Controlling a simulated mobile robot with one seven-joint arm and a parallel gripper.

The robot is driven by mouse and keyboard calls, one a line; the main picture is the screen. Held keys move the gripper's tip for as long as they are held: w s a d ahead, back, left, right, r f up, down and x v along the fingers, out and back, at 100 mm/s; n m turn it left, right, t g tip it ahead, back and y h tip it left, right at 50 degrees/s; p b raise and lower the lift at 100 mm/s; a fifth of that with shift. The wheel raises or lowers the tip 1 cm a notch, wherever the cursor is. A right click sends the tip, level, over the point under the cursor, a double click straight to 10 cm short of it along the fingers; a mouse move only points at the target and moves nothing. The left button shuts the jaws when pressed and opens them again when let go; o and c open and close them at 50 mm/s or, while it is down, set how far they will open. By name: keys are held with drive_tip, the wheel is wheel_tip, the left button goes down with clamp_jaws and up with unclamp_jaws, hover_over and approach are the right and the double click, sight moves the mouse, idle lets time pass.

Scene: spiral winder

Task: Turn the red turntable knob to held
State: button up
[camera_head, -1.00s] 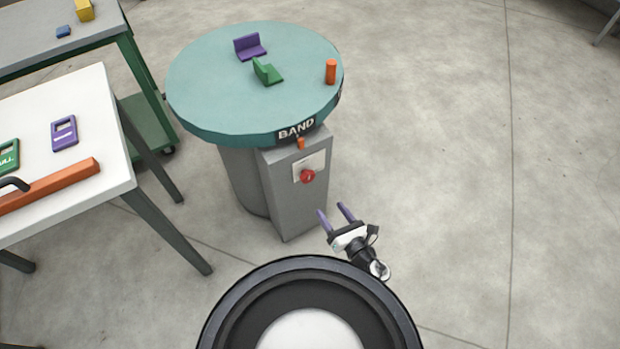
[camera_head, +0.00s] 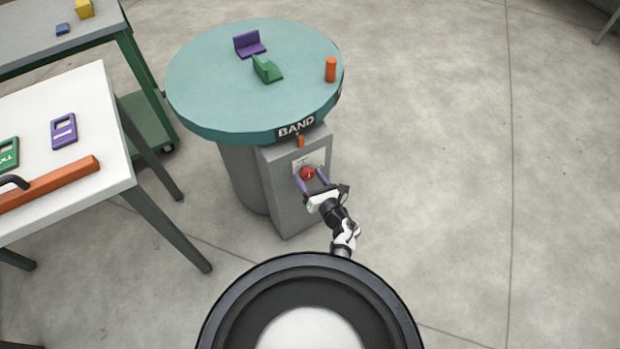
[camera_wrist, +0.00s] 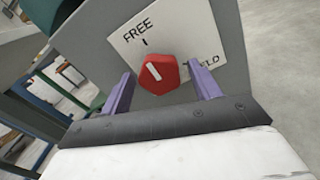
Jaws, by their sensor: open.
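The red turntable knob (camera_head: 308,173) is on a white plate on the grey pedestal under the teal turntable (camera_head: 215,95). In the wrist view the knob (camera_wrist: 158,74) has a white mark pointing up and left, roughly toward the FREE label (camera_wrist: 138,32). The HELD label (camera_wrist: 207,61) is at the right, its first letters hidden by a finger. My gripper (camera_head: 311,180) is open with its purple fingers on either side of the knob; in the wrist view the fingers (camera_wrist: 162,88) stand apart from it, with gaps at both sides.
On the turntable are a purple bracket (camera_head: 250,45), a green bracket (camera_head: 267,69) and an orange cylinder (camera_head: 331,70). An orange peg (camera_head: 301,141) sits below the BAND label. A white table (camera_head: 95,85) stands at left. The floor at right is clear.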

drive_tip(key=shift+c, duration=0.4)
drive_tip(key=c, duration=0.9)
